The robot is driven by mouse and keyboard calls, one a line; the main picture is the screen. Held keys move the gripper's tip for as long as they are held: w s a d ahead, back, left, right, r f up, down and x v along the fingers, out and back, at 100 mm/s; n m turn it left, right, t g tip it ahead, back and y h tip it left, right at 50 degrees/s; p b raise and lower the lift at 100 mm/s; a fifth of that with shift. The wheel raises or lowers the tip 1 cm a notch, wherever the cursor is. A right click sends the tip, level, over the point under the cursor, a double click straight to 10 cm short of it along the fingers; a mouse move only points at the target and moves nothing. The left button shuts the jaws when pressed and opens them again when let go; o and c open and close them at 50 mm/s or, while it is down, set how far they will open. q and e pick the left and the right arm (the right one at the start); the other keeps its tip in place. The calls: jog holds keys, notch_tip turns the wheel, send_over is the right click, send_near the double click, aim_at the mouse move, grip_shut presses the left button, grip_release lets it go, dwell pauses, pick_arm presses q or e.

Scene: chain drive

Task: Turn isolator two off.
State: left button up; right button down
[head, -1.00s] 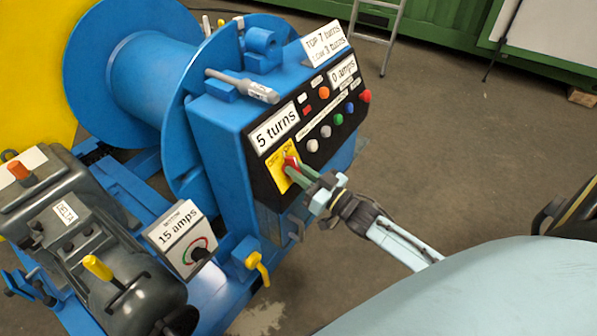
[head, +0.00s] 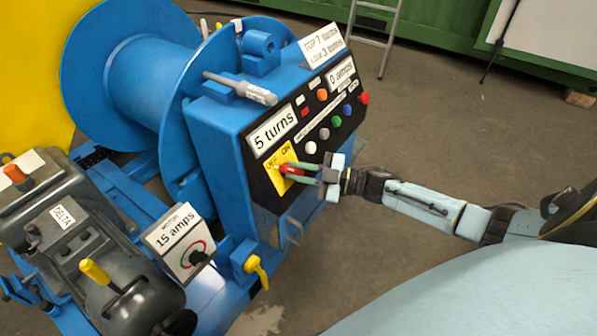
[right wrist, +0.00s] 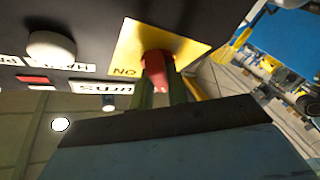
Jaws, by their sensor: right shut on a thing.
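The isolator is a red handle (head: 290,168) on a yellow plate (head: 281,184) marked OFF and ON, low on the left of the black control panel. No isolator number is readable. My right gripper (head: 300,171) reaches in from the right, its green fingers shut on the red handle. In the right wrist view the red handle (right wrist: 156,70) sits between the two fingers, in front of the yellow plate (right wrist: 188,45) with ON readable at its left. The fingers partly cover the handle, so its exact setting is hard to tell. My left gripper is not in view.
The black panel (head: 325,147) beside the plate carries several coloured buttons and signs reading 5 turns and 0 amps. A blue drum (head: 150,70) stands behind. A motor (head: 110,235) and a 15 amps box (head: 182,240) are at left.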

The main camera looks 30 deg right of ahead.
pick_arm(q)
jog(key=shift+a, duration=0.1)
pick_arm(e)
jog(key=shift+n+g, duration=0.4)
jog(key=shift+n, duration=0.3)
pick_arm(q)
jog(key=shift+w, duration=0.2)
pick_arm(e)
jog(key=c, duration=1.4)
grip_release()
jog(key=shift+o, duration=0.2)
jog(key=shift+d, duration=0.1)
